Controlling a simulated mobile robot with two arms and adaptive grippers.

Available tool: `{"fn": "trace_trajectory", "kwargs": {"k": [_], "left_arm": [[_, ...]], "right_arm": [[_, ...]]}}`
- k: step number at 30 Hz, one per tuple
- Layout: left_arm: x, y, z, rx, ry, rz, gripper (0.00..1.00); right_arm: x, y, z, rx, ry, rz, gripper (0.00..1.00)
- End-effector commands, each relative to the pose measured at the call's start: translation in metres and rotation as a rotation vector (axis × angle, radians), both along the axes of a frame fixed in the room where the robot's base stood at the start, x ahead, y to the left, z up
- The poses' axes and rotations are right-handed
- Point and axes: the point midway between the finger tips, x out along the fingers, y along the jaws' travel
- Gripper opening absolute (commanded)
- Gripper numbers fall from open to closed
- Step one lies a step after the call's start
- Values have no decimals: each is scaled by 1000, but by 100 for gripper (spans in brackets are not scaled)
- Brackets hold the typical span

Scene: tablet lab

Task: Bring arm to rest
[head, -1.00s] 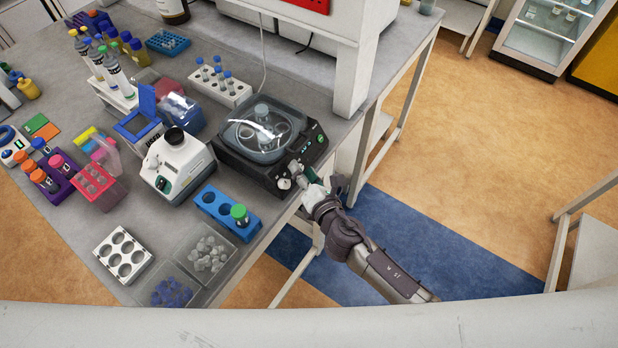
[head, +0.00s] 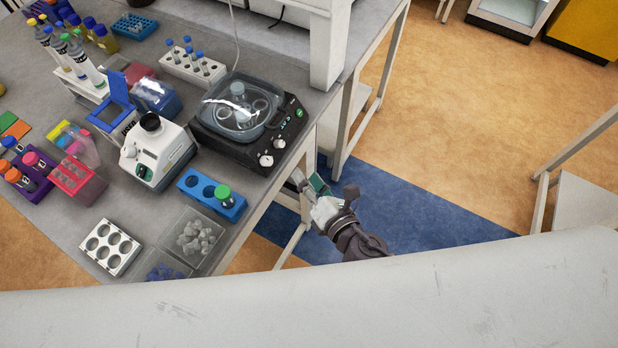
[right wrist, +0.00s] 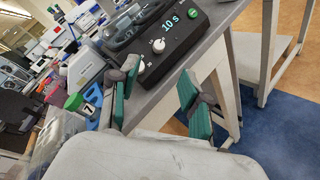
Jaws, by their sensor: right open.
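My right gripper (head: 308,186) is beyond the front right edge of the bench, over the blue floor strip, close to the black heating-bath device (head: 250,126) but apart from it. In the right wrist view its two green-padded fingers (right wrist: 158,98) stand wide apart with nothing between them. The device's dials and its lit "10 s" display (right wrist: 180,27) show past the fingers. My right arm comes up from the bottom of the head view, partly hidden by a pale curved surface. My left gripper is not in view.
On the bench (head: 150,215) stand a blue rack with a green-capped tube (head: 212,196), a white vortex-like device (head: 156,152), a white six-hole rack (head: 105,249) and a clear bin (head: 194,237). The floor to the right (head: 440,130) is open, with a white table frame at far right.

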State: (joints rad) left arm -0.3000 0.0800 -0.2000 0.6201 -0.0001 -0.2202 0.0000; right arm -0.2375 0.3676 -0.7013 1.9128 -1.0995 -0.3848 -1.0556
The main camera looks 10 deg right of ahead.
Motion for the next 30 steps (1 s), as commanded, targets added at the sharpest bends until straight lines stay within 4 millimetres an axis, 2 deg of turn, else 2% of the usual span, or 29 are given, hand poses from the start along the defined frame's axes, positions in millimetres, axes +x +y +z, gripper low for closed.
{"fn": "trace_trajectory", "kwargs": {"k": [10,12,14,17,21,23,24,26,27,29,30], "left_arm": [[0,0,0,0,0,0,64],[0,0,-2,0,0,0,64],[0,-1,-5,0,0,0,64],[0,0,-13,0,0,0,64],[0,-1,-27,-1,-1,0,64],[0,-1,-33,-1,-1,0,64],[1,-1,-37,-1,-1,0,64],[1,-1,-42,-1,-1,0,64],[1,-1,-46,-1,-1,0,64],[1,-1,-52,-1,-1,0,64],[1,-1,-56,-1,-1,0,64]], "right_arm": [[0,0,-1,2,3,-1,47],[1,-3,-11,12,25,-11,47],[2,-8,-29,36,70,-32,47],[3,-25,-82,111,202,-102,47],[-10,-62,-181,287,454,-282,47],[-22,-79,-223,374,560,-379,47],[-31,-91,-250,433,627,-450,47],[-49,-108,-289,523,722,-563,47],[-63,-119,-315,587,782,-644,47],[-87,-135,-351,683,865,-773,47],[-106,-144,-374,749,915,-865,47]]}}
